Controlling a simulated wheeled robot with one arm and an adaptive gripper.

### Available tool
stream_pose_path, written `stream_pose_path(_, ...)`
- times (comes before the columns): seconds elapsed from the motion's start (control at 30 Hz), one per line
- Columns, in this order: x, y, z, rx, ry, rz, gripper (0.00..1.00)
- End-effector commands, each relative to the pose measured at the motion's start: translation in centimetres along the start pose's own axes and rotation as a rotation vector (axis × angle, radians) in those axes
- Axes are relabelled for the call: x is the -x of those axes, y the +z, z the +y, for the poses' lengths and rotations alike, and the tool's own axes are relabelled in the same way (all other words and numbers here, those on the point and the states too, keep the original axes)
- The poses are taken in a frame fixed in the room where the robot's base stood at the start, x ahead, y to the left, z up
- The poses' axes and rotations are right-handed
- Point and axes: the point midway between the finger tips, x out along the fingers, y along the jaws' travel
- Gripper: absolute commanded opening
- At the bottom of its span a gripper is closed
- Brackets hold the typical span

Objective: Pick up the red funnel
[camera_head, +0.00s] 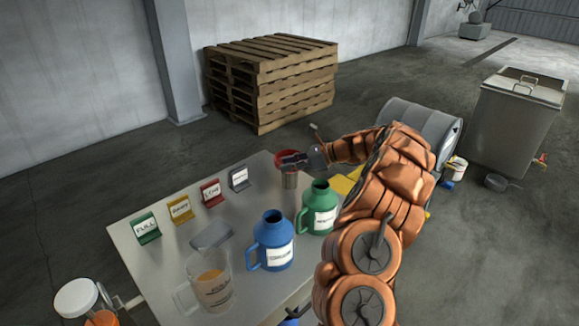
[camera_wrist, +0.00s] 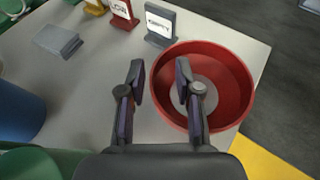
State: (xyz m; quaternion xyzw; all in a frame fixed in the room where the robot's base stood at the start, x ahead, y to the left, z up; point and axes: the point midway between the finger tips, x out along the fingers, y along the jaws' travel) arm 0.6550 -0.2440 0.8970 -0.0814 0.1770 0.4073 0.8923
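The red funnel (camera_wrist: 236,88) is a wide bowl with a pale round centre, in the right half of the wrist view. In the head view the funnel (camera_head: 280,158) is partly covered by my gripper (camera_head: 292,160), with a grey metal cylinder (camera_head: 290,181) below it. My gripper (camera_wrist: 160,78) is open in the wrist view. Its left finger lies left of the funnel's rim, its right finger appears over the bowl, and the rim's left side is between them. I cannot tell whether either finger touches the funnel.
On the table (camera_head: 130,240) stand a blue jug (camera_head: 272,238), a green jug (camera_head: 320,200), a clear beaker (camera_head: 210,280) and several label stands, including a grey one (camera_head: 239,178). Pallets (camera_head: 270,80) and a metal bin (camera_head: 515,120) stand beyond.

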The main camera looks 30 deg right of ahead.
Motion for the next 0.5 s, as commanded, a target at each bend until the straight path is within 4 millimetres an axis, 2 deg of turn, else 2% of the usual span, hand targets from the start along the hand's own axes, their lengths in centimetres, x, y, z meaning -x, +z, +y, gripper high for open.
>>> stream_pose_path(0.07, 0.01, -0.02, 0.0, 0.0, 0.0, 0.0, 0.31)
stream_pose_path(0.37, 0.01, -0.02, 0.01, 0.0, 0.0, 0.0, 0.0)
stream_pose_path(0.5, 0.01, -0.02, 0.01, 0.0, 0.0, 0.0, 0.0)
